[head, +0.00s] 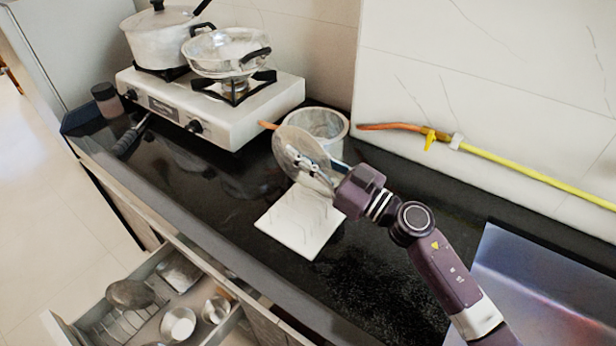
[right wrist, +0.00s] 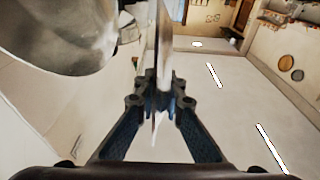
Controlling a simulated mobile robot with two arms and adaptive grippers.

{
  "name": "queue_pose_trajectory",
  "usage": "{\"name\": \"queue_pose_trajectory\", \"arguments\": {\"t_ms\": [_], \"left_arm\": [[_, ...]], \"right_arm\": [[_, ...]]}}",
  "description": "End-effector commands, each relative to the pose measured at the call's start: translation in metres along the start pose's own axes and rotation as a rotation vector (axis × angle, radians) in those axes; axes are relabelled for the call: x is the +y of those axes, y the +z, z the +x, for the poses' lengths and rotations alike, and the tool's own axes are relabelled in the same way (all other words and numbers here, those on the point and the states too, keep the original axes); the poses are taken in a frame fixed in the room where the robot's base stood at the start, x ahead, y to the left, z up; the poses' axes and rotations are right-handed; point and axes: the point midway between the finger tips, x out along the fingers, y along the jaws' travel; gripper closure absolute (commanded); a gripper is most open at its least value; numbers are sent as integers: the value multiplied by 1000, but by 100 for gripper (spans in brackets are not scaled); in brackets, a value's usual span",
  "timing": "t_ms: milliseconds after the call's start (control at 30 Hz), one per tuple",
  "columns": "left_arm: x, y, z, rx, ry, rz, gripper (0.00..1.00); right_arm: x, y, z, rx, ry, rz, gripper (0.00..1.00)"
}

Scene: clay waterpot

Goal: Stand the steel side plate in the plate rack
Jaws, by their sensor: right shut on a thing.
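The steel side plate (head: 297,145) is a round grey disc in the head view, held up on its edge, tilted, above the counter. My right gripper (head: 318,172) is shut on its lower right part. In the right wrist view the plate (right wrist: 163,50) shows edge-on, a thin upright strip between the fingers (right wrist: 161,98). Below it, a white square base (head: 300,228) with thin grey wire-like lines lies on the counter; it may be the plate rack. A wire rack (head: 125,322) also shows in the open drawer. I cannot tell whether the plate touches anything. My left gripper is not in view.
A steel pot (head: 322,122) stands just behind the plate, with a stove (head: 220,105) to the left. A sink (head: 540,290) is at right. The open drawer (head: 160,325) holds bowls and other dishes. Black counter (head: 225,195) left of the white base is clear.

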Motion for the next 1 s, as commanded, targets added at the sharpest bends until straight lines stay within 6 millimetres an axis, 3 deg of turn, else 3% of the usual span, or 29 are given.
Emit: {"name": "queue_pose_trajectory", "arguments": {"t_ms": [167, 433, 1000], "left_arm": [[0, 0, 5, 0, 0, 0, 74], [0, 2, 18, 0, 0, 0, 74], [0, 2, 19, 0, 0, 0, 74]], "right_arm": [[0, 11, -2, 2, 1, 2, 100], [0, 47, -9, 2, 1, 2, 100], [0, 56, -11, 1, -1, -1, 100]]}}
